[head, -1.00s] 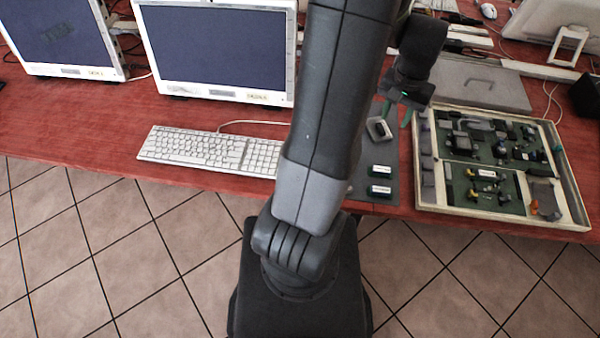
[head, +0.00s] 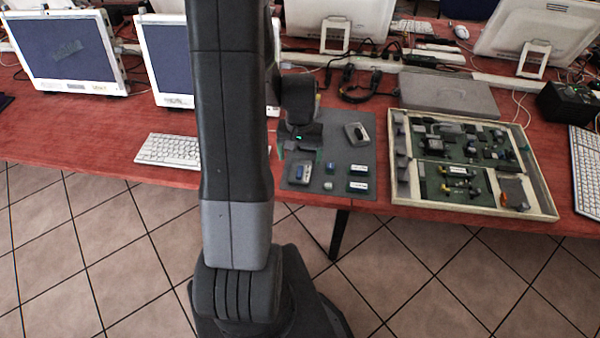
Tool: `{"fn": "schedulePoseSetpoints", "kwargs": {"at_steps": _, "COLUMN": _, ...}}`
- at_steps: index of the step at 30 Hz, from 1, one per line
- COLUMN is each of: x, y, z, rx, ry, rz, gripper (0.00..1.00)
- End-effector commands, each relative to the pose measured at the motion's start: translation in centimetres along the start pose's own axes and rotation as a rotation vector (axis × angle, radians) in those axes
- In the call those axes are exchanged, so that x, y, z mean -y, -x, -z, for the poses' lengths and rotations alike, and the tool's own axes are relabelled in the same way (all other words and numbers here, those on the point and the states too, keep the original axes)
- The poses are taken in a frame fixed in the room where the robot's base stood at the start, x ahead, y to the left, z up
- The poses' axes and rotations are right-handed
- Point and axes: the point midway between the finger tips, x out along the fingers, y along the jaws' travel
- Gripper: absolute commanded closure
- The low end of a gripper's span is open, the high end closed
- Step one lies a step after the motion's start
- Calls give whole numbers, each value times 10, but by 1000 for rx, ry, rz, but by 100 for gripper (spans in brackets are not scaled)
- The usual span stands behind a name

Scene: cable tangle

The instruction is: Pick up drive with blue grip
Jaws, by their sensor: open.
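A grey mat (head: 345,152) on the red table holds several small parts. A small blue piece (head: 331,167) lies near its middle, and a grey case with a blue top (head: 301,173) lies at its front left. I cannot tell which of these is the drive with the blue grip. My arm hides the table left of the mat.
Two dark sticks with white labels (head: 359,170) and a small pale piece (head: 328,185) lie nearby. A grey device (head: 356,133) sits at the mat's back right. A parts tray (head: 401,188) stands to the right, a keyboard (head: 168,151) to the left.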

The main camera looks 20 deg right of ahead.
Motion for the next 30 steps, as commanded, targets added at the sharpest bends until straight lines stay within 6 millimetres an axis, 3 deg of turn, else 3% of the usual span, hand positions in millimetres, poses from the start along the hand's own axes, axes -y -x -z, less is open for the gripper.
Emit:
{"fn": "schedulePoseSetpoints", "kwargs": {"at_steps": 8, "x": 0, "y": -14, "z": 0, "rx": 2, "ry": 0, "rz": 0, "gripper": 18}}
{"fn": "schedulePoseSetpoints", "kwargs": {"at_steps": 18, "x": -1, "y": -52, "z": 1, "rx": 2, "ry": 0, "rz": 0, "gripper": 18}}
{"fn": "schedulePoseSetpoints", "kwargs": {"at_steps": 29, "x": -1, "y": -60, "z": 1, "rx": 0, "ry": 0, "rz": 0, "gripper": 18}}
{"fn": "schedulePoseSetpoints", "kwargs": {"at_steps": 30, "x": -1, "y": -60, "z": 1, "rx": 0, "ry": 0, "rz": 0, "gripper": 22}}
